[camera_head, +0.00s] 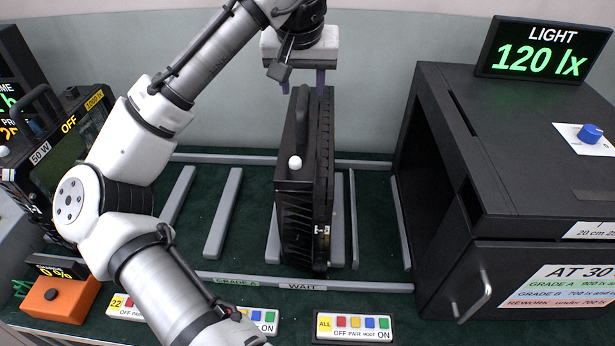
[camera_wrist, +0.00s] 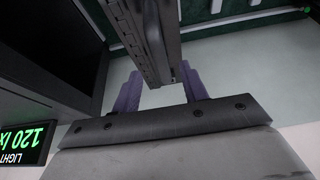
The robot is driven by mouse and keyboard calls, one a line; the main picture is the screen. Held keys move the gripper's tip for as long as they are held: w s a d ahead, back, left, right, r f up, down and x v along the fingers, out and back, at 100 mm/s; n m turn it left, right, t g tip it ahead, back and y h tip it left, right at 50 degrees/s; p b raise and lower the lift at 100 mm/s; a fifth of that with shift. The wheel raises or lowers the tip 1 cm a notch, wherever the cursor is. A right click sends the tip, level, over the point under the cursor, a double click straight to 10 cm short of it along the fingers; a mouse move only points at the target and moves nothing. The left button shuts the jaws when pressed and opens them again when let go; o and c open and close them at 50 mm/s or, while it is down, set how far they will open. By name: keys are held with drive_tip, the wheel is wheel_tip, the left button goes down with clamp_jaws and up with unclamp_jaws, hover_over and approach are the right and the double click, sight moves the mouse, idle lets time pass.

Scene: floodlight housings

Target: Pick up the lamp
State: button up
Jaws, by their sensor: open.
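The lamp (camera_head: 302,180) is a black, finned floodlight housing with a handle on top and a white knob on its side. It stands upright on grey rails in the middle of the green bench. My gripper (camera_head: 303,88) is above it, pointing down, with purple fingers apart at either side of the lamp's upper edge. In the wrist view, my gripper's two purple fingers (camera_wrist: 161,92) are apart with part of the lamp (camera_wrist: 150,35) between or just beyond them. I cannot tell whether they touch it.
A large black test box (camera_head: 440,150) with a handled door stands close on the right, bearing a "120 lx" display (camera_head: 540,48). Another black unit marked 50 W (camera_head: 60,150) is at left. Button strips (camera_head: 353,327) and an orange box (camera_head: 58,298) line the front edge.

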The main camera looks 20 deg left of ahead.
sight(303, 96)
drive_tip(key=p+x, duration=0.2)
drive_tip(key=x, duration=0.4)
drive_tip(key=shift+w+a+f, duration=0.1)
drive_tip(key=shift+w+a, duration=0.1)
drive_tip(key=shift+w, duration=0.05)
drive_tip(key=shift+w+f, duration=0.2)
drive_tip(key=shift+f, duration=0.25)
drive_tip(key=shift+f, duration=0.25)
clamp_jaws()
idle(1.3)
drive_tip(key=shift+w+r, duration=0.1)
drive_tip(key=shift+r, duration=0.05)
